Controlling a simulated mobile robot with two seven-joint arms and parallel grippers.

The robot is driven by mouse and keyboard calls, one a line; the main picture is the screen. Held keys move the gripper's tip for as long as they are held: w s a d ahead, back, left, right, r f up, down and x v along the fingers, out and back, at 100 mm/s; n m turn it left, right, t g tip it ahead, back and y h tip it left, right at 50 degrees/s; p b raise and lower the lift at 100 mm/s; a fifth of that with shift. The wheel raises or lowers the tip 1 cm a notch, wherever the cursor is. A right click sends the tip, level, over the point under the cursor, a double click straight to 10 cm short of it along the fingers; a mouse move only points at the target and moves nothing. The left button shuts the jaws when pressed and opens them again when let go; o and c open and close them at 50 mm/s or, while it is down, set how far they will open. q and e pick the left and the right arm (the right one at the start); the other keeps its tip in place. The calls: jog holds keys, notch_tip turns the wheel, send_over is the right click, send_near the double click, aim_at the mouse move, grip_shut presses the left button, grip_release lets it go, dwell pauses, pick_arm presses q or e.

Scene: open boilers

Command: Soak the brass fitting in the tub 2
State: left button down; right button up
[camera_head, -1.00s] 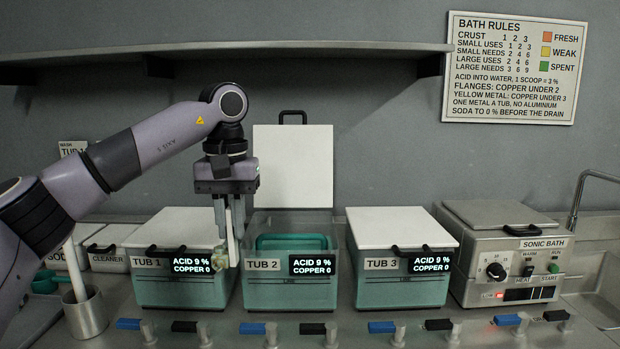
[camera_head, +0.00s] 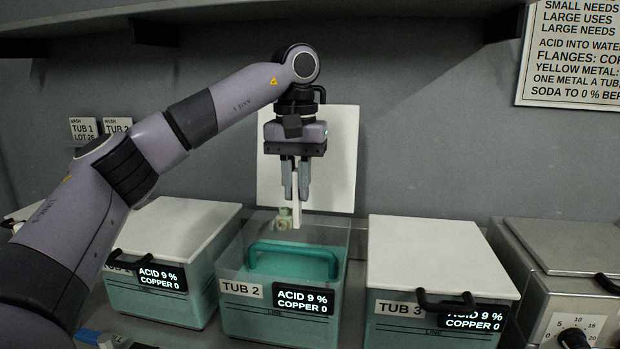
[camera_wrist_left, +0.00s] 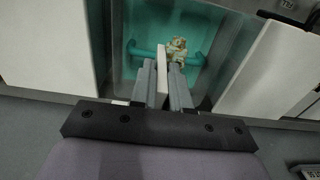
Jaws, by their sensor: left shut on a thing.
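My left gripper (camera_head: 296,190) is shut on a thin white bar (camera_head: 297,211), pointing down over the back part of tub 2 (camera_head: 231,300). A pale, crusted lump, which looks like the brass fitting (camera_head: 284,218), is at the bar's lower end. The fitting also shows in the left wrist view (camera_wrist_left: 177,48), above the teal liquid. Whether it touches the liquid is hard to tell. Tub 2 is open, its white lid (camera_head: 340,160) standing upright behind it. A teal handle (camera_head: 290,247) spans the tub. Its display reads acid 9 %, copper 0. My right gripper is out of view.
Tub 1 (camera_head: 160,296) on the left and tub 3 (camera_head: 400,332) on the right have their white lids shut. The sonic bath (camera_head: 570,310) is at the far right. A shelf (camera_head: 250,8) runs along the wall above my arm.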

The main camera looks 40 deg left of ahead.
aim_at(296, 227)
pick_arm(q)
jog(key=shift+s+f, duration=0.15)
jog(key=shift+f, duration=0.7)
notch_tip(296, 227, down, 3)
jog(key=shift+f, duration=0.2)
notch_tip(296, 227, down, 14)
jog(key=b, duration=0.7)
jog(key=shift+r, duration=0.2)
dwell(3.2)
notch_tip(296, 227, up, 8)
jog(key=p, duration=0.7)
jog(key=shift+r, duration=3.75)
